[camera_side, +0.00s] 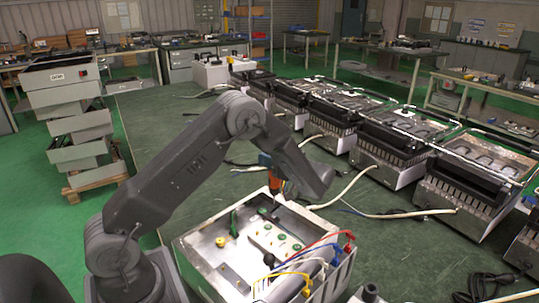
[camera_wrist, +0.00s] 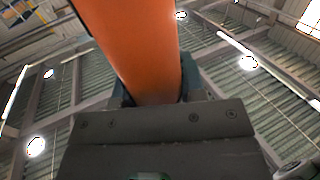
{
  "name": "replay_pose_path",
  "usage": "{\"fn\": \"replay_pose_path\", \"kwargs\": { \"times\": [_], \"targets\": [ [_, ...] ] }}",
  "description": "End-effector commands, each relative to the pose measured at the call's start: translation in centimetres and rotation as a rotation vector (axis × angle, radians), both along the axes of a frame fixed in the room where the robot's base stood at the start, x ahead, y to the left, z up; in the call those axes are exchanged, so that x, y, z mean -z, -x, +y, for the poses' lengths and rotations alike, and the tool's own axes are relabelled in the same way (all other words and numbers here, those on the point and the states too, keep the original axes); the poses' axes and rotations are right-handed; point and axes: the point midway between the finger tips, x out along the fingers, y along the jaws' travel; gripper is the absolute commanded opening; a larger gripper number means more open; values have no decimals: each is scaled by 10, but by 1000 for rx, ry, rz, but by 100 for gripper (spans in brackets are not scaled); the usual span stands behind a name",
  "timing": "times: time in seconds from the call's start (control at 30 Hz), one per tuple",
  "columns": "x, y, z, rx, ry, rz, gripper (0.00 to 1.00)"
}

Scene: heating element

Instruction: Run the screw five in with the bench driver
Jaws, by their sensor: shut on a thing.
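The bench driver (camera_side: 274,182) is orange with a dark lower end. It stands roughly upright over the open metal housing (camera_side: 190,258). My gripper (camera_side: 266,160) is shut on it, mostly hidden behind my own wrist. In the wrist view the driver's orange body (camera_wrist: 135,45) fills the upper middle, between the jaws (camera_wrist: 155,95). Inside the housing is a pale plate (camera_side: 272,238) with several green round parts. Screw five cannot be told apart, and whether the driver's tip touches anything is unclear.
Red, blue, white and yellow wires (camera_side: 325,250) curve over the housing's right side. A yellow knob (camera_side: 221,241) and a green part (camera_side: 234,224) are at its left. Several heater units (camera_side: 395,145) line the bench at right. The green bench top (camera_side: 160,120) behind is largely clear.

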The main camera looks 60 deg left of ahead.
Motion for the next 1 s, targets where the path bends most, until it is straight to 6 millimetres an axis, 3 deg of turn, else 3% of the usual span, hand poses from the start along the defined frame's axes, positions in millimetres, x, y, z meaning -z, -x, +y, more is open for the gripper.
{"fn": "replay_pose_path", "kwargs": {
  "times": [0.43,1.0],
  "targets": [
    [34,0,0,0,-1,-1,0],
    [40,0,0,0,-1,-1,0]
  ]
}}
